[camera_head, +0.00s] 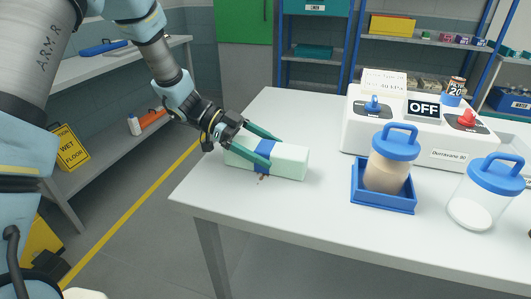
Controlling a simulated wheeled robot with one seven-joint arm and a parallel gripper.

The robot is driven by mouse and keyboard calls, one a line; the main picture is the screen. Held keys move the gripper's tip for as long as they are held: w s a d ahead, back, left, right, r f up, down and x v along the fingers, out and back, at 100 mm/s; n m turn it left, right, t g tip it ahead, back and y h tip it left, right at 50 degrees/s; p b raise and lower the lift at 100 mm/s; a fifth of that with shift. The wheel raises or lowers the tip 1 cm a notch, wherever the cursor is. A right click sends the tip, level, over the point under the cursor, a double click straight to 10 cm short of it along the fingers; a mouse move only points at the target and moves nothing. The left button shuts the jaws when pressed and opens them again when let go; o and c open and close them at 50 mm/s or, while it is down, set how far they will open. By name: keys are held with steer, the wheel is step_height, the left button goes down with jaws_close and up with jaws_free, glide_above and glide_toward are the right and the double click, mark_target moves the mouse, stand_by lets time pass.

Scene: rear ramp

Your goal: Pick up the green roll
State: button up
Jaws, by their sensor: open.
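The green roll (290,161) is a pale green, long, box-like piece with a blue band around its middle. It lies on its side on the white table (330,225), near the left edge. My gripper (274,151) comes in from the upper left and is open. One dark green finger is on the far side of the roll, by its upper edge. The other finger crosses in front of the roll's near side, by the blue band. Whether the fingers touch the roll cannot be told.
A blue tray (384,207) holding a blue-lidded tan jar (388,172) stands right of the roll. A clear blue-lidded jar (476,196) is farther right. A white machine (425,150) with knobs and an OFF sign stands behind. The table's back left is clear.

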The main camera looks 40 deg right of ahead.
steer(key=c, duration=1.6)
